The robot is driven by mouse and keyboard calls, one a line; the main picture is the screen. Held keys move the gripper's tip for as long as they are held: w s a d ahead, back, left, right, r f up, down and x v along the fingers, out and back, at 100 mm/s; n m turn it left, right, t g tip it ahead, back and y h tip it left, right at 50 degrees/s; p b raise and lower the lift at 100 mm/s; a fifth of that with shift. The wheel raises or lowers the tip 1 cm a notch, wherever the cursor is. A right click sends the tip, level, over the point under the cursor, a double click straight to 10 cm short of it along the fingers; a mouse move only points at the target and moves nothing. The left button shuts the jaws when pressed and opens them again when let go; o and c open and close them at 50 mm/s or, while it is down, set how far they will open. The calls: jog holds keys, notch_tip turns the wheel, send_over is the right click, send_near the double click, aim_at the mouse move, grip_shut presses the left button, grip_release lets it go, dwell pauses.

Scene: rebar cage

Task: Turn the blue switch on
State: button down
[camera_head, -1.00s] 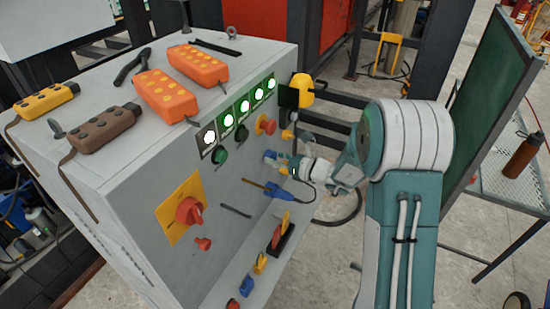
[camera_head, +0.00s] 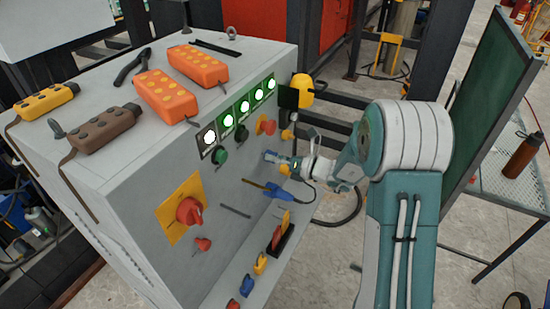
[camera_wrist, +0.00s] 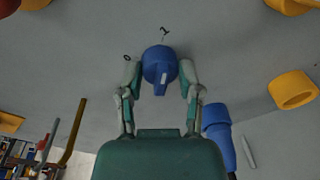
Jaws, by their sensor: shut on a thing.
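In the head view my gripper (camera_head: 277,159) reaches the panel from the right and mostly hides the switch (camera_head: 267,155).
A blue-handled tool (camera_head: 288,191) lies just below my gripper. A red emergency button (camera_head: 267,126) and a yellow knob (camera_head: 287,134) sit above it. A red rotary switch (camera_head: 189,211) is at the left. Orange remotes (camera_head: 198,65) lie on top of the cabinet.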

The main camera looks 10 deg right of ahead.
jog(key=shift+c, duration=1.3)
grip_release()
jog(key=shift+w, duration=0.15)
jog(key=v, duration=1.2)
jog(key=shift+f, duration=0.1)
